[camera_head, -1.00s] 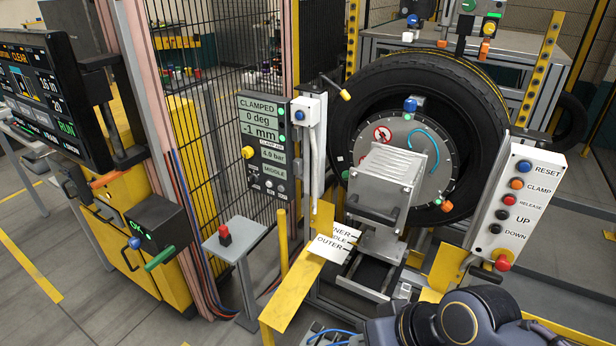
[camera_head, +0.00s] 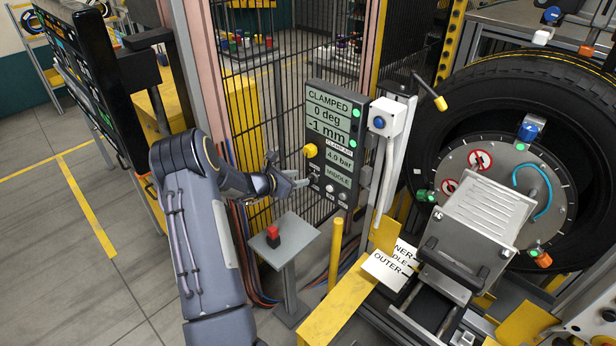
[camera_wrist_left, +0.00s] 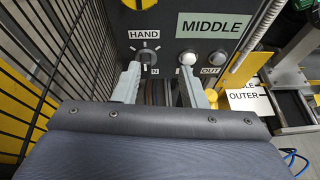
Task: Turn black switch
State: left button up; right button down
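The black switch (camera_wrist_left: 148,54) is a dark rotary knob under the HAND label on the grey control panel (camera_wrist_left: 165,18). In the head view the panel (camera_head: 333,125) reads CLAMPED, 0 deg, -1 mm, 4.0 bar and MIDDLE; the switch is small there, close to my fingertips. My left gripper (camera_head: 292,176) is in front of the panel's lower left part. In the left wrist view the gripper (camera_wrist_left: 162,78) is open, with its left finger at the switch's lower left and its right finger below the white button (camera_wrist_left: 187,58). I cannot tell whether either finger touches. My right gripper is out of view.
A yellow knob (camera_head: 311,150) sits above the switch. A wire fence (camera_head: 262,95) stands left of the panel. A red button on a pedestal (camera_head: 273,236) and a yellow post (camera_head: 335,253) stand below. The clamped tyre (camera_head: 590,110) is at the right.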

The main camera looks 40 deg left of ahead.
aim_at(308, 177)
pick_arm(q)
jog(key=shift+n+y, duration=0.3)
jog(key=shift+n, duration=0.4)
jog(key=w+f, duration=0.1)
jog(key=w, duration=0.1)
jog(key=w+a+f+p, duration=0.1)
jog(key=w+f, duration=0.2)
jog(key=w, duration=0.1)
jog(key=shift+w+a+f, duration=0.15)
jog(key=shift+w+f, duration=0.2)
jog(key=shift+f, duration=0.05)
